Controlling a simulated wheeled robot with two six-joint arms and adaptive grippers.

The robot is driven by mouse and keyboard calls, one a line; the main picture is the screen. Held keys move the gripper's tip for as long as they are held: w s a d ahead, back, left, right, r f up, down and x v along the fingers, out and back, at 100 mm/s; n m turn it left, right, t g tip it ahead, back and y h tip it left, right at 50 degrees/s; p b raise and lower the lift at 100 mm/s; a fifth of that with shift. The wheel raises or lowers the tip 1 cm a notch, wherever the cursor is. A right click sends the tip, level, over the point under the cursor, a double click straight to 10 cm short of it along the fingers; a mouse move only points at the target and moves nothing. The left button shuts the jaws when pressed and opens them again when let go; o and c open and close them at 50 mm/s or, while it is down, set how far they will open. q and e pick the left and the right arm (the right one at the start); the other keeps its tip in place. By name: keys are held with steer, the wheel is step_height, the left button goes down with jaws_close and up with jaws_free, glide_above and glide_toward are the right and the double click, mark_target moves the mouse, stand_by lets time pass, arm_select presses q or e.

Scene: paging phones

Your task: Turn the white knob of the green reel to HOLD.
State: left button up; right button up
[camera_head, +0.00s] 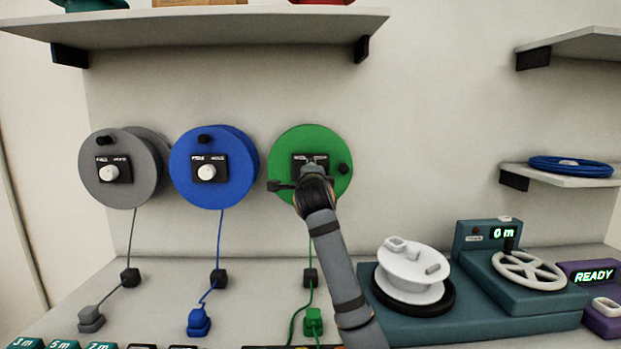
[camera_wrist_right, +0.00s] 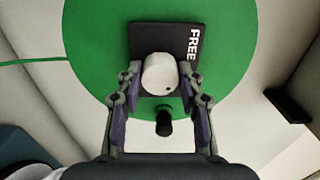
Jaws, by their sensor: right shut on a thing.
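The green reel (camera_head: 309,137) hangs on the wall, rightmost of three reels. In the head view my right gripper (camera_head: 312,172) and wrist cover its white knob. In the right wrist view the green disc (camera_wrist_right: 105,50) fills much of the picture. The white knob (camera_wrist_right: 158,72) stands on a dark plate (camera_wrist_right: 143,34); the word FREE is readable on its right part. The word HOLD is not visible. My right gripper (camera_wrist_right: 160,78) is shut on the knob, one finger on each side. A small dark dot shows near the knob's lower right edge. My left gripper is not in view.
A black handle (camera_wrist_right: 164,124) juts from the green disc just below the knob, between my fingers. Blue (camera_head: 204,142) and grey (camera_head: 150,150) reels hang to the left. A shelf (camera_head: 210,30) is above. A white spool (camera_head: 413,273) and crank wheel stand lower right.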

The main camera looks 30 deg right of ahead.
stand_by(0.3)
steer(key=o, duration=1.2)
steer(key=v, duration=1.2)
steer(key=shift+s+d, duration=0.1)
